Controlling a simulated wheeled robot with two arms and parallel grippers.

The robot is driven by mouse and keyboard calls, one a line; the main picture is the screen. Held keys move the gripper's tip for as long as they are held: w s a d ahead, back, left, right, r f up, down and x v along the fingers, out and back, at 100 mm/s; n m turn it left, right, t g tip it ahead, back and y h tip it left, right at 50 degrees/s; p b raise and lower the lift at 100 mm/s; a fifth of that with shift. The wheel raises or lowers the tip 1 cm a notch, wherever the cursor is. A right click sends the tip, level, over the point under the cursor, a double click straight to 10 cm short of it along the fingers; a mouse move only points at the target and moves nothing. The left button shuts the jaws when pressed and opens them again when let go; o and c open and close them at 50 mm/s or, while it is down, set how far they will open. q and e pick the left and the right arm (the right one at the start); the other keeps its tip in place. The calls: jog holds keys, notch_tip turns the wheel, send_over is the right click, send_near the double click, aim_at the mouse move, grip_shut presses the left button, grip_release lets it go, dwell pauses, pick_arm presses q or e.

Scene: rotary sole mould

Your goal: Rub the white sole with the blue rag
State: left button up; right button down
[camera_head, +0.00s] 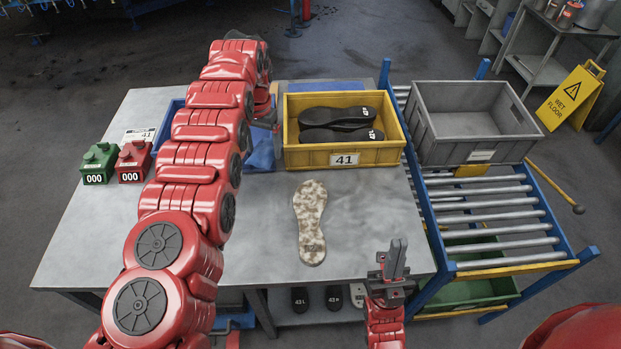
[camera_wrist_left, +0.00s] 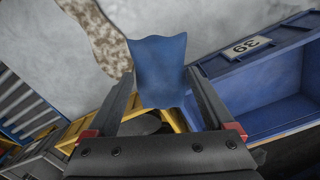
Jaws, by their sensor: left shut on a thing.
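The white sole (camera_head: 310,222), mottled with brown stains, lies flat on the grey table in front of the yellow crate. Part of it shows at the top of the left wrist view (camera_wrist_left: 103,32). My left gripper (camera_head: 268,118) is shut on the blue rag (camera_wrist_left: 160,72), which is pinched between the fingertips. In the head view the rag (camera_head: 262,150) hangs left of the yellow crate, apart from the sole; my left arm hides part of it. My right gripper (camera_head: 394,260) is near the table's front right edge, right of the sole; its finger gap is unclear.
A yellow crate (camera_head: 345,158) labelled 41 holds black soles (camera_head: 340,118). A blue bin (camera_wrist_left: 265,65) labelled 39 is partly hidden behind my left arm in the head view. Green (camera_head: 97,165) and red (camera_head: 133,162) counters stand left. A grey crate (camera_head: 475,150) sits on the roller rack.

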pick_arm(q)
jog(key=shift+d+f, duration=0.2)
jog(key=shift+f, duration=0.05)
